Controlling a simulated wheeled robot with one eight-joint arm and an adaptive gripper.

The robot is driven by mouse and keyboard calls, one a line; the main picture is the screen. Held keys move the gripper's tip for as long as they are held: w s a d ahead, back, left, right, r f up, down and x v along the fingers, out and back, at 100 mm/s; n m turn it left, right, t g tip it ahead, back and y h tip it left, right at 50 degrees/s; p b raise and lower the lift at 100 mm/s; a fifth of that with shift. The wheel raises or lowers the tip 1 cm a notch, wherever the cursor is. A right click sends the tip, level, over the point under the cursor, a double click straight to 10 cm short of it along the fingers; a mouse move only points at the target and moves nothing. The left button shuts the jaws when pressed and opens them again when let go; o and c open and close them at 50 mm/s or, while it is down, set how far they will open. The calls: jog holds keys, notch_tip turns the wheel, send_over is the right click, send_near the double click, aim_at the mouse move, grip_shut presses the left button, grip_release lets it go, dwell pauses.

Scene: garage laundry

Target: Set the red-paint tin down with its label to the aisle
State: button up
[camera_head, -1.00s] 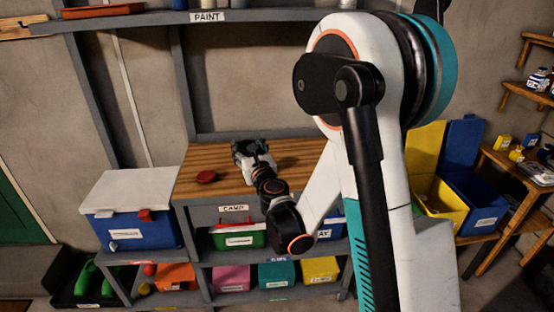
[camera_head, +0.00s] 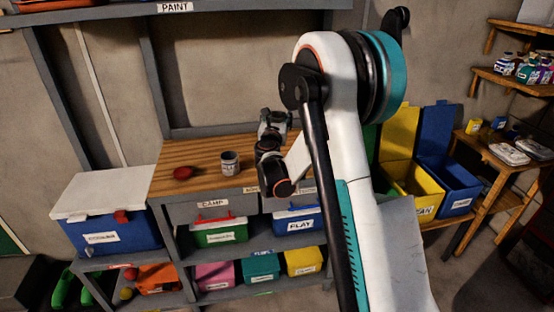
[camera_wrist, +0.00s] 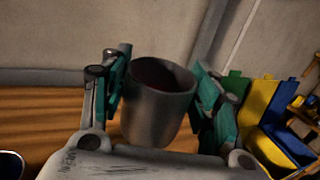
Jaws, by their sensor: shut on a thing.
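In the wrist view my gripper (camera_wrist: 158,100) is shut on a grey tin (camera_wrist: 157,118), with a finger on each side. The tin's open top shows a dark reddish inside, and no label shows on the side facing the wrist camera. In the head view my gripper (camera_head: 274,120) is over the back of the wooden bench (camera_head: 190,153), and its wrist hides most of the held tin. A second grey tin (camera_head: 229,162) stands upright on the bench, left of my gripper, with a pale label facing the head camera. I cannot tell whether the held tin touches the bench.
A dark red object (camera_head: 183,173) lies on the bench left of the standing tin. A shelf marked PAINT (camera_head: 200,15) runs above. Labelled bins, including a green one (camera_head: 219,231), fill the shelves below. Yellow (camera_head: 424,186) and blue (camera_head: 456,185) bins stand to the right.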

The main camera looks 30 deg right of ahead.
notch_tip(320, 180, down, 14)
jog(key=b, duration=0.5)
jog(key=shift+f, duration=0.25)
jog(key=shift+r, duration=0.1)
jog(key=o, duration=1.1)
jog(key=shift+o, duration=0.2)
